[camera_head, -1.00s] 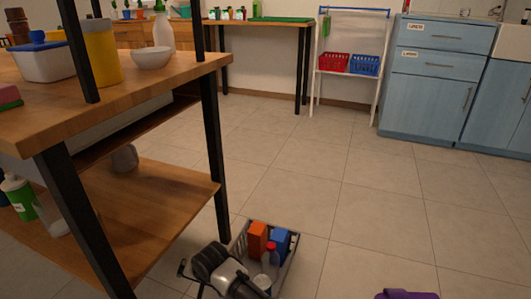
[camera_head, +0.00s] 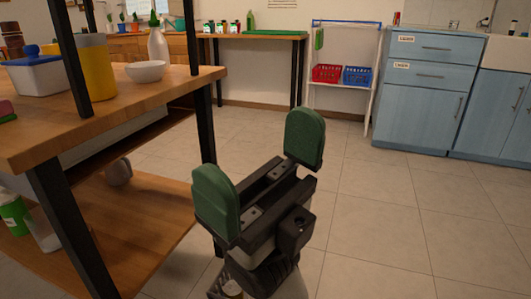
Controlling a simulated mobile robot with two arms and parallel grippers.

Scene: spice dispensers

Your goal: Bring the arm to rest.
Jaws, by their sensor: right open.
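My right gripper (camera_head: 260,180) is up in the lower middle of the picture, in front of the floor. Its two green fingertip pads stand wide apart and nothing is between them. It is to the right of the wooden table and touches nothing that I can see. My left gripper is not in view.
The wooden table (camera_head: 140,100) on the left carries a white bowl (camera_head: 145,72), a yellow canister (camera_head: 98,75) and a blue-lidded tub (camera_head: 38,74). Blue cabinets (camera_head: 425,95) stand at the back right. Floor on the right is clear.

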